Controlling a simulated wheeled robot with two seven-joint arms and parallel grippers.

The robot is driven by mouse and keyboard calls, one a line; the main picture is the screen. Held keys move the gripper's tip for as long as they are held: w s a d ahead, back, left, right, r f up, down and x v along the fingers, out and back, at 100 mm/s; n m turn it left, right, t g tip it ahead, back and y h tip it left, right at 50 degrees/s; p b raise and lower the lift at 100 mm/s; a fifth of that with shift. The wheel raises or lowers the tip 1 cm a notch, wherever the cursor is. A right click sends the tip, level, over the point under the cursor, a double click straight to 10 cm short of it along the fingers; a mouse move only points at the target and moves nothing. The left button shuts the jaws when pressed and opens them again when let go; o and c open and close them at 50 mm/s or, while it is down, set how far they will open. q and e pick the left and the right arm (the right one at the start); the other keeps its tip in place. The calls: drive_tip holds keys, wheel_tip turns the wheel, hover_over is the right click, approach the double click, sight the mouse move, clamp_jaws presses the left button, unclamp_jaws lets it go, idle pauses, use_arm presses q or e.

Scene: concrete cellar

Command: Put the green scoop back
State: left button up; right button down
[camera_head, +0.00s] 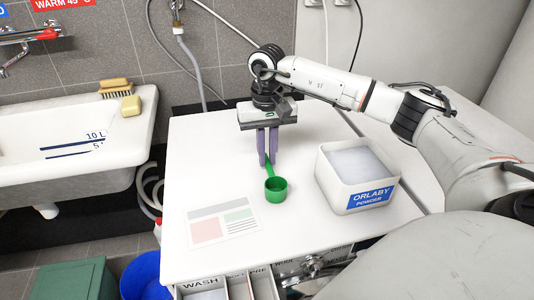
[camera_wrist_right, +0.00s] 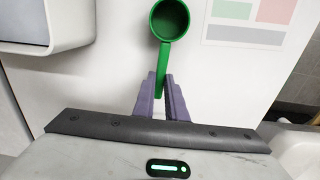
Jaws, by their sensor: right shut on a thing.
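The green scoop (camera_head: 276,188) is at the middle of the white table, its round cup toward the front and its handle pointing back. My right gripper (camera_head: 268,163) comes down over the handle with its purple fingers. It is shut on the handle of the scoop. In the right wrist view the scoop (camera_wrist_right: 169,20) shows its open, empty-looking cup, and the handle runs down between the fingers of the gripper (camera_wrist_right: 162,88). I cannot tell whether the scoop touches the table. My left gripper is not in view.
A white box of powder labelled ORLABY POWDER (camera_head: 325,183) stands right of the scoop. A printed sheet (camera_head: 222,222) lies to the left. Open drawer compartments (camera_head: 237,288) show below the table's front edge. A sink (camera_head: 75,165) is at the left, with a blue bucket (camera_head: 147,277) below.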

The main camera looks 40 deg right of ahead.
drive_tip(key=shift+f, duration=0.2)
drive_tip(key=c, duration=1.8)
unclamp_jaws()
drive_tip(key=shift+r, duration=0.1)
wheel_tip(320, 180, up, 12)
drive_tip(key=shift+r, duration=0.15)
